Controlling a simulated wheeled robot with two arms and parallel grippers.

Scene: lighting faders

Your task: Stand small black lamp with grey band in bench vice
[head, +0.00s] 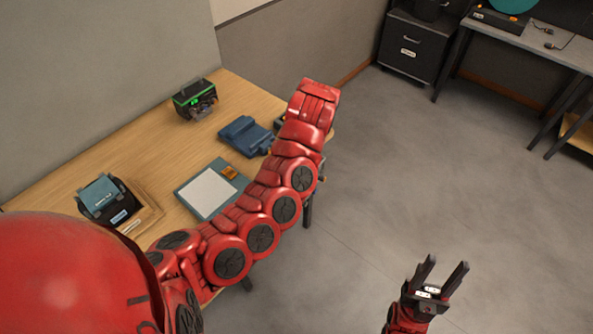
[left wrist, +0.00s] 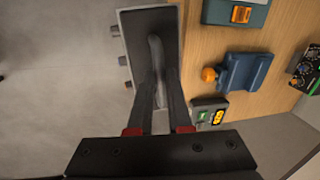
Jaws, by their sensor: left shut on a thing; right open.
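The black lamp (left wrist: 137,45) is a flat dark panel with a pale grey edge, small knobs on its left side and a curved grey handle. It shows in the left wrist view, off the table's edge over the floor. My left gripper (left wrist: 160,74) is shut on its handle; the fingertips partly hide the grip. In the head view my left arm hides this gripper and the lamp. The bench vice (head: 246,136) is blue and stands on the table; it also shows in the left wrist view with an orange knob (left wrist: 243,72), apart from the lamp. My right gripper (head: 440,276) is open and empty over the floor.
The wooden table (head: 150,150) holds a teal-framed pad (head: 208,192), a black device with a green light (head: 195,99) and a black box (head: 106,200) on a wooden board. A small device with green and yellow marks (left wrist: 210,113) lies by the vice.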

